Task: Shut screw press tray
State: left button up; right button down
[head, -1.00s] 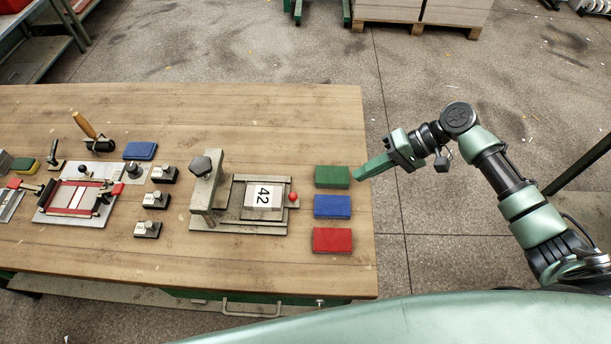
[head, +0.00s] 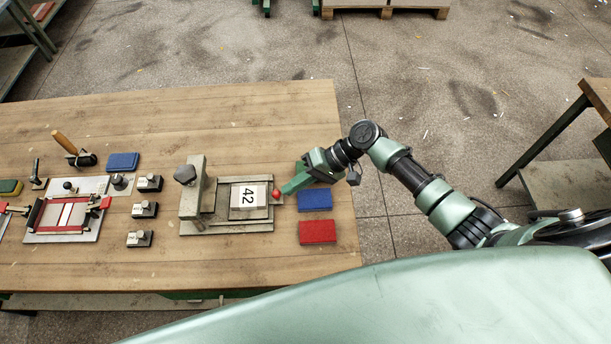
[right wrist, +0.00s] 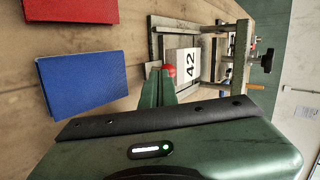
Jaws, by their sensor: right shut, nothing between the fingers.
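The screw press (head: 192,190) stands on the wooden table, with a dark knob on its upright frame. Its tray (head: 262,186) is out to the right of the frame and carries a block marked 42 (head: 248,196). A red ball knob (head: 276,194) is at the tray's right end; it also shows in the right wrist view (right wrist: 169,70). My right gripper (head: 283,192) is shut and empty, its fingertips at the red knob. I cannot tell whether they touch it. My left gripper is not in view.
Blue (head: 314,200) and red (head: 318,232) blocks lie right of the press, near the table's right edge. A green block (head: 301,167) is partly hidden by my right gripper. Small clamps (head: 143,209) and a red-edged fixture (head: 62,215) stand to the left.

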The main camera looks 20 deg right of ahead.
aim_at(232, 197)
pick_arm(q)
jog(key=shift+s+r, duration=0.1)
pick_arm(e)
jog(key=shift+a, duration=0.2)
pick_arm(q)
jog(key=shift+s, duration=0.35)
pick_arm(e)
jog(key=w+a, duration=0.1)
jog(key=a, duration=0.3)
jog(key=w+a+b, duration=0.1)
jog(key=a, duration=0.3)
jog(key=w+a, duration=0.1)
jog(key=a, duration=0.3)
jog(key=shift+w+a+b, duration=0.1)
jog(key=shift+w+b, duration=0.05)
jog(key=shift+b, duration=0.15)
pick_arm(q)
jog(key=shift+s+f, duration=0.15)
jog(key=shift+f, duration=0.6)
